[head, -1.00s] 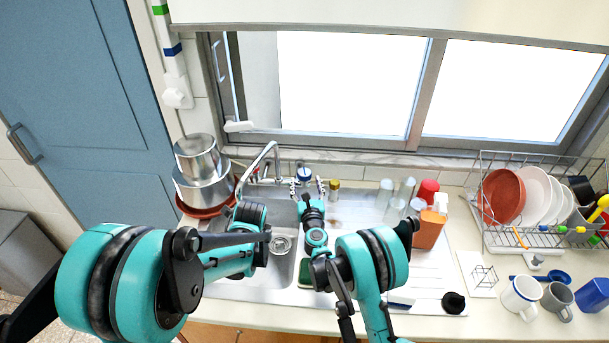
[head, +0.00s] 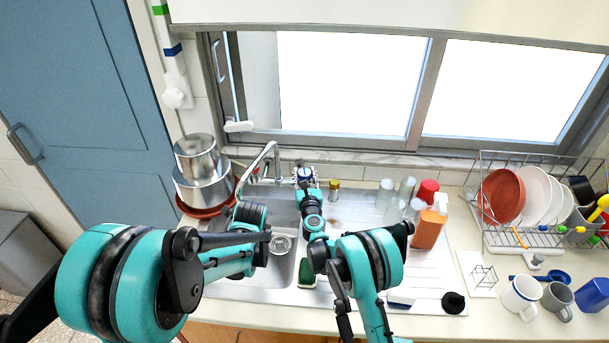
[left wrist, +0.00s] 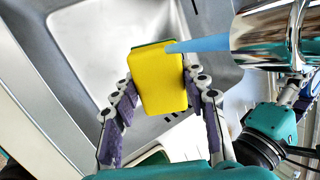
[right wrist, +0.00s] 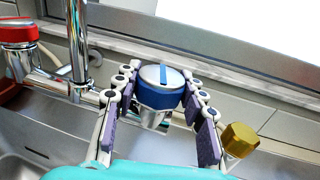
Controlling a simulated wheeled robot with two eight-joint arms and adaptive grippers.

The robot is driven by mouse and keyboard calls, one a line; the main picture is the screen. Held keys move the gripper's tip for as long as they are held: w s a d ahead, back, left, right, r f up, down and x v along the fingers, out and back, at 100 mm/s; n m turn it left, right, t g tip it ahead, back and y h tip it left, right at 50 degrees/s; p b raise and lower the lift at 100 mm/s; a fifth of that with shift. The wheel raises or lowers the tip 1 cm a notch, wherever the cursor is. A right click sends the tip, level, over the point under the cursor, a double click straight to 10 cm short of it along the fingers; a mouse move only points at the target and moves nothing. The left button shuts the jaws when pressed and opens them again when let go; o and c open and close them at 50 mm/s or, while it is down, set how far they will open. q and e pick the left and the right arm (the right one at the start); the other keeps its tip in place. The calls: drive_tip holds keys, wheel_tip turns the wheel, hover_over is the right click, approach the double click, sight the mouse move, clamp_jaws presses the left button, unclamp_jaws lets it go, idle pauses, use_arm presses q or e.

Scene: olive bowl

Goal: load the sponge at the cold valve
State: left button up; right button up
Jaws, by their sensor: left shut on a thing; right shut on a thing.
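The blue-capped cold valve (right wrist: 160,92) stands between the fingers of my right gripper (right wrist: 159,78), which is shut on it. In the head view the valve (head: 305,172) is behind the sink, at the end of my right arm. My left gripper (left wrist: 158,82) is shut on a yellow sponge (left wrist: 162,85) with a green layer along its far edge. The sponge is over the sink basin (left wrist: 105,40). A light blue stream (left wrist: 200,44) runs from the chrome spout (left wrist: 268,35) to the sponge's upper edge. My left gripper is hidden by my arm in the head view.
A red valve (right wrist: 18,32) stands left of the faucet pipe (right wrist: 78,45). A gold-capped jar (right wrist: 238,140) is close beside my right gripper's right finger. Glasses (head: 405,188) and an orange bottle (head: 430,228) stand on the drainboard. Stacked pots (head: 200,185) stand left of the faucet.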

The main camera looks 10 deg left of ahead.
drive_tip(key=shift+n+g+y, duration=0.3)
drive_tip(key=shift+n+y, duration=0.3)
drive_tip(key=shift+y, duration=0.3)
drive_tip(key=o, duration=1.2)
drive_tip(key=v, duration=1.2)
drive_tip(key=shift+a, duration=0.1)
